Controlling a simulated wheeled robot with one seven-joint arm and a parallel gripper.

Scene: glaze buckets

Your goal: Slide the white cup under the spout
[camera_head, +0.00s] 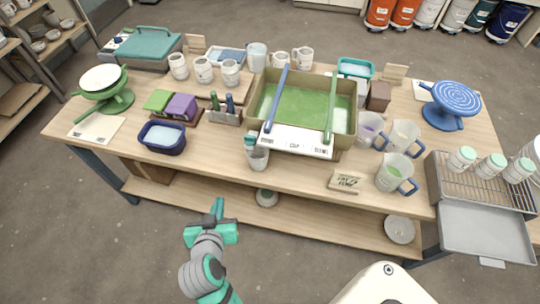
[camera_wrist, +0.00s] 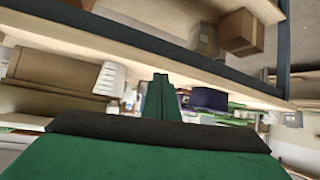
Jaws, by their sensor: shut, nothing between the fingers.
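A whitish cup (camera_head: 257,158) stands near the table's front edge, with a small teal-topped thing (camera_head: 250,141) just behind it. Several white cups stand at the back left, such as a marked cup (camera_head: 203,70); I cannot tell which is the task's cup. No spout can be made out clearly; a large bin with green liquid (camera_head: 301,107) stands in the middle behind a white labelled panel (camera_head: 292,142). My gripper (camera_head: 218,208) is shut and empty, in front of the table and apart from everything. Its fingers also show in the wrist view (camera_wrist: 160,92).
The wooden table (camera_head: 210,150) is crowded. A dark blue tub (camera_head: 163,138) stands left and a small sign (camera_head: 346,181) right of the front cup. Measuring jugs (camera_head: 394,173) and a wire rack (camera_head: 482,185) are further right. A lower shelf (camera_head: 310,219) runs beneath.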

